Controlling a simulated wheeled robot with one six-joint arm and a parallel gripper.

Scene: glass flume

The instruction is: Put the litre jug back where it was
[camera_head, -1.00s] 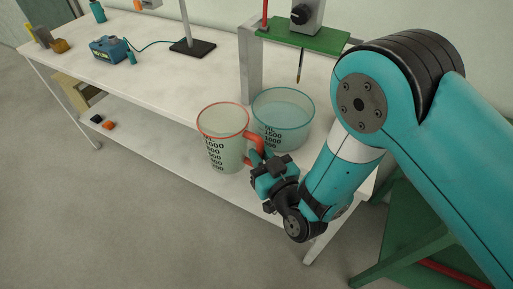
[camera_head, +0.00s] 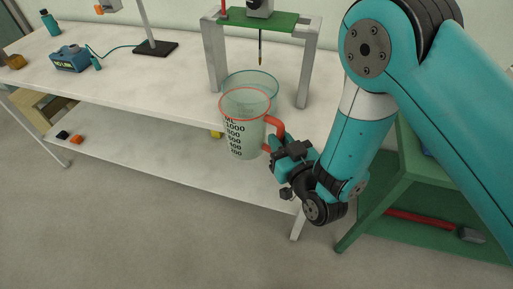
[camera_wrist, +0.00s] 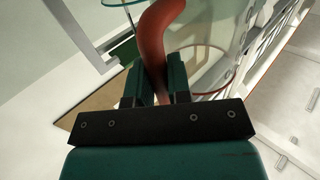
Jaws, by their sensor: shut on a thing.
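The litre jug (camera_head: 240,136) is clear, with a red rim, a red handle and black volume marks. In the head view it is upright in front of the table's front edge, and no support shows under it. My gripper (camera_head: 274,146) is shut on the jug's red handle, which also shows between the fingers in the wrist view (camera_wrist: 158,50). A larger clear vessel with a teal rim (camera_head: 262,77) stands behind the jug on the table, partly hidden by it.
The white table (camera_head: 130,75) has a lower shelf (camera_head: 130,145). A green-topped stand (camera_head: 262,20) with a hanging probe rises behind the vessel. A blue box (camera_head: 70,58) and a rod stand with a dark base (camera_head: 155,48) are at left. A green bench (camera_head: 390,190) stands at right.

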